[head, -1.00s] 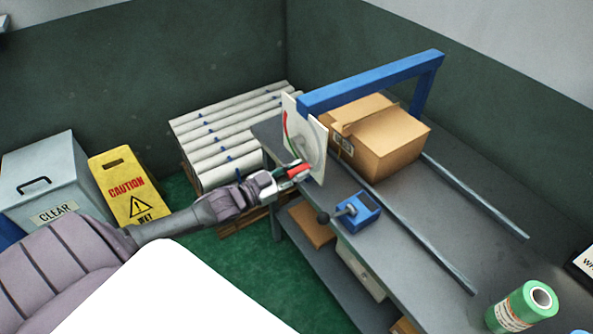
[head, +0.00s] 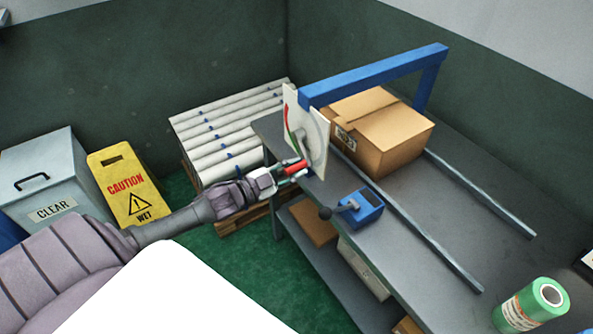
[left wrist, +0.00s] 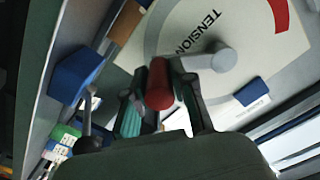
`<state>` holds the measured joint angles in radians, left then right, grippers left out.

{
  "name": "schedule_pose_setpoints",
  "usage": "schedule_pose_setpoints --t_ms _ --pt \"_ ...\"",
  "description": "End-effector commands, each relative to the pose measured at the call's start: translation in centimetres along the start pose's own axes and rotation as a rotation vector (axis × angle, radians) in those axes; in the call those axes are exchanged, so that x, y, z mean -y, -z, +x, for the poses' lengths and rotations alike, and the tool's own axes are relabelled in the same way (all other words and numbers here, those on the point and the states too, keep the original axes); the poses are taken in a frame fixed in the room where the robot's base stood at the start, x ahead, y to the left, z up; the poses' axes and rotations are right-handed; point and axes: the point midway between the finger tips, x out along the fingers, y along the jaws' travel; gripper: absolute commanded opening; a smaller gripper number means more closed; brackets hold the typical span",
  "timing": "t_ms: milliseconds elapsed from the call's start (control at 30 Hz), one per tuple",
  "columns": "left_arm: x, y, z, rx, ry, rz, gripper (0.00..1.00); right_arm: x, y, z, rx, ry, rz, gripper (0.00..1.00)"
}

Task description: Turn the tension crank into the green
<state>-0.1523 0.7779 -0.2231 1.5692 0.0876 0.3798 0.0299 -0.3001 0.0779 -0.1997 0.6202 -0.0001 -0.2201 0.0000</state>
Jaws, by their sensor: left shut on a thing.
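The tension crank has a red handle (head: 295,167), which also shows in the left wrist view (left wrist: 159,85). A grey arm and round hub (left wrist: 222,57) join it to a pale dial plate (head: 313,145) lettered TENSION. The plate stands upright at the bench's near left corner, under the blue frame. Its edge carries a red band and some green below it in the head view; I cannot make out a pointer. My left gripper (head: 286,172) is shut on the red handle, with a finger on each side (left wrist: 160,112). My right gripper is out of view.
A blue box with a black-knobbed lever (head: 362,208) sits on the bench edge beside the crank. A cardboard box (head: 385,140) stands on the grey bench (head: 455,205) under the blue frame (head: 375,75). Wrapped rolls, a yellow caution sign (head: 128,190) and a green roll (head: 530,305) surround it.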

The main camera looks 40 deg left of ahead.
Motion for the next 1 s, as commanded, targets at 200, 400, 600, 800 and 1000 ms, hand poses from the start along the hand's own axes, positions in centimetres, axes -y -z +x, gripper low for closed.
schedule_pose_setpoints --t_ms 200,400,600,800,1000 --pt "0.2 -1.9 0.0 -0.001 0.001 0.208 0.00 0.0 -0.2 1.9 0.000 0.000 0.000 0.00" --pt "0.8 -3.1 0.0 0.000 0.000 0.398 0.00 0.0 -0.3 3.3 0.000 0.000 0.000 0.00" --pt "1.7 -4.3 0.0 0.001 0.000 0.589 0.00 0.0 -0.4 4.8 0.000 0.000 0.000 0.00" --pt "2.8 -5.2 0.0 0.000 0.000 0.779 0.00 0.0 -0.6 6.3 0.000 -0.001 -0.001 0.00" --pt "4.0 -5.9 0.0 0.001 0.000 0.968 0.00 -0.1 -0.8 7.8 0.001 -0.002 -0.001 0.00"
